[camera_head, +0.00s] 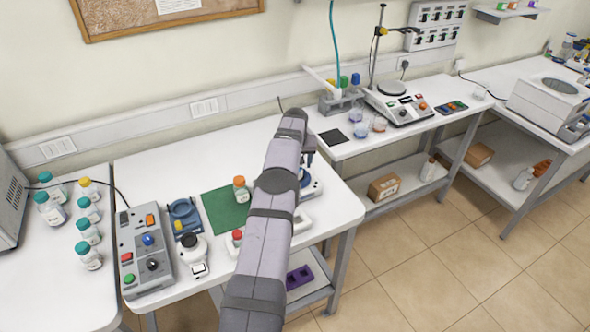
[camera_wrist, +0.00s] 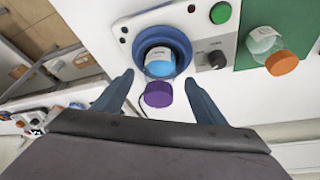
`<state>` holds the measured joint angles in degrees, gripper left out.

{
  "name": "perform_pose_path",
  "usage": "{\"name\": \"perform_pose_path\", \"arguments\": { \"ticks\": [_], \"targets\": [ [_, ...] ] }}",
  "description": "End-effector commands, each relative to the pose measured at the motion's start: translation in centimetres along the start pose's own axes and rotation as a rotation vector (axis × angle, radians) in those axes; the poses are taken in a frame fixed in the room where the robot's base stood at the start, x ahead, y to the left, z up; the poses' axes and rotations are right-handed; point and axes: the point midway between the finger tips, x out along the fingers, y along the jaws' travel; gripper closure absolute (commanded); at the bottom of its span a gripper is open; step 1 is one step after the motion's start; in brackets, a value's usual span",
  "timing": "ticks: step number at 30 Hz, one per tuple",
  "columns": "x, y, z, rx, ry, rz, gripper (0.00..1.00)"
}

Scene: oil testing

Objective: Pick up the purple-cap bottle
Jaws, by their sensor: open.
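The purple-cap bottle (camera_wrist: 158,94) is in the wrist view, with its cap toward me and its pale blue body in a round blue holder (camera_wrist: 143,42) on a white device. My gripper (camera_wrist: 160,78) is open, with one blue finger on each side of the bottle's cap. A gap shows between the cap and each finger, and I cannot tell how far the fingertips reach down beside it. In the head view my arm hides the bottle, and only a bit of my gripper (camera_head: 309,158) shows past the arm above the white and blue device (camera_head: 313,188).
An orange-cap bottle (camera_head: 241,190) stands on a green mat (camera_head: 222,215) beside my arm; it also shows in the wrist view (camera_wrist: 283,62). A control box (camera_head: 145,250) and several teal-cap bottles (camera_head: 88,230) are at left. A gap separates this table from the right bench (camera_head: 345,152).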

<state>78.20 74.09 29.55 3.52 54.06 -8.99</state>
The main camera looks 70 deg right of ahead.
Motion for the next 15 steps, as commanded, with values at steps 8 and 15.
{"name": "perform_pose_path", "arguments": {
  "ticks": [8, 15],
  "targets": [
    [-0.09, 0.01, -0.07, 0.0, 0.002, 0.0, 0.84],
    [-0.17, 0.01, -0.12, 0.0, 0.002, 0.0, 0.84]
  ]
}}
